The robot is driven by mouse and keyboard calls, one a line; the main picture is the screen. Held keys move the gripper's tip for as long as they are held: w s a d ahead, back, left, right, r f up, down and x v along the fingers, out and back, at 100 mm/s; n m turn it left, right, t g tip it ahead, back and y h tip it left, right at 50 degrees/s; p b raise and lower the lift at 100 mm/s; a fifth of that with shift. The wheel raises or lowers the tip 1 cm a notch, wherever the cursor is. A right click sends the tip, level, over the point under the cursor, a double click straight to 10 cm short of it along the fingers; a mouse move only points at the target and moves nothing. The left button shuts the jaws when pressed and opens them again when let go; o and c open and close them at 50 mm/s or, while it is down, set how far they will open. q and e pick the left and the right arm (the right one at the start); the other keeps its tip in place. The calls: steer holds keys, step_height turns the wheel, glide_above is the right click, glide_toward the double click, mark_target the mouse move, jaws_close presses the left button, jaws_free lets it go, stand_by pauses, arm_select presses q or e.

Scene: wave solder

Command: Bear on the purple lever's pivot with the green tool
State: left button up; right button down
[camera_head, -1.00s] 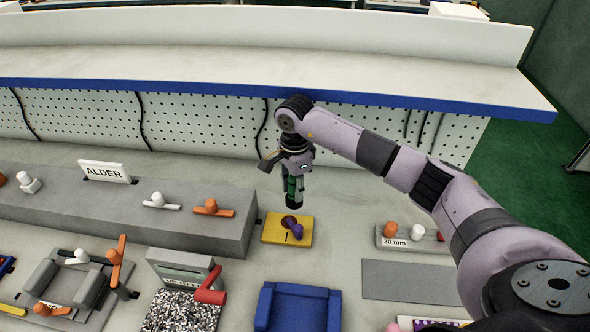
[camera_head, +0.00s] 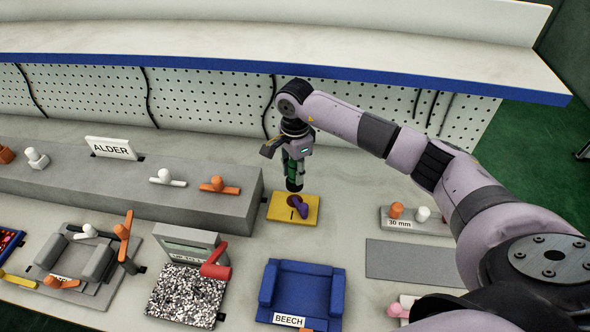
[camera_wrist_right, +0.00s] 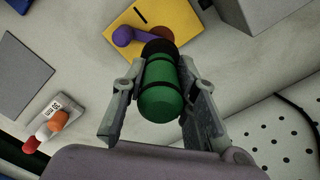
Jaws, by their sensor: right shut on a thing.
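The purple lever (camera_head: 301,209) sits on a yellow plate (camera_head: 279,212) with a dark slot mark, right of the grey step. Its round pivot is dark reddish and partly hidden behind the tool in the right wrist view. My right gripper (camera_head: 294,172) is shut on the green tool (camera_wrist_right: 160,92), which points down with its black tip (camera_wrist_right: 159,48) over the pivot end of the lever (camera_wrist_right: 124,36). Whether the tip touches the pivot, I cannot tell. My left gripper is not in view.
A grey block labelled 30 mm (camera_head: 399,224) with orange and white knobs stands to the right. A blue tray labelled BEECH (camera_head: 303,284) and a box with a red handle (camera_head: 215,270) lie in front. A grey step (camera_head: 212,209) stands left; a shelf (camera_head: 270,55) runs behind.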

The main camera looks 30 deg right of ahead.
mark_target(295, 187)
steer(key=shift+f+b, duration=2.05)
steer(key=shift+f, duration=0.55)
steer(key=shift+f+b, duration=0.55)
steer(key=shift+b, duration=0.1)
steer(key=shift+s+f, duration=0.1)
steer(key=shift+f, duration=0.05)
step_height(295, 187, up, 2)
steer(key=shift+r+p, duration=0.1)
steer(key=shift+p, duration=0.5)
steer(key=shift+r+p, duration=1.3)
steer(key=shift+r, duration=1.2)
